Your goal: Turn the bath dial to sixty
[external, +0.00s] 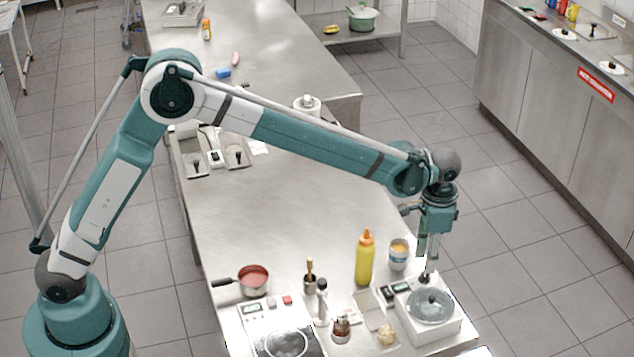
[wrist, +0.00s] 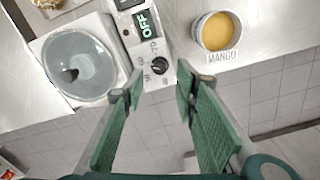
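The bath is a white unit with a round grey bowl (wrist: 75,62); in the external view it stands at the table's near right corner (external: 432,305). Its black dial (wrist: 158,65) sits on the white panel beside the bowl, with small printed numbers around it that are hard to read. The display (wrist: 147,22) above it reads OFF. My gripper (wrist: 158,80) is open and empty, pointing down over the panel, with the dial showing between its fingertips. In the external view my gripper (external: 430,262) is at the back of the bath, partly covering the panel. Contact with the dial cannot be told.
A cup labelled MANGO (wrist: 216,32) stands right of the panel in the wrist view. A yellow bottle (external: 365,258), a red-filled pan (external: 253,280) and a hotplate (external: 282,335) are left of the bath. The table's edge is close by the bath.

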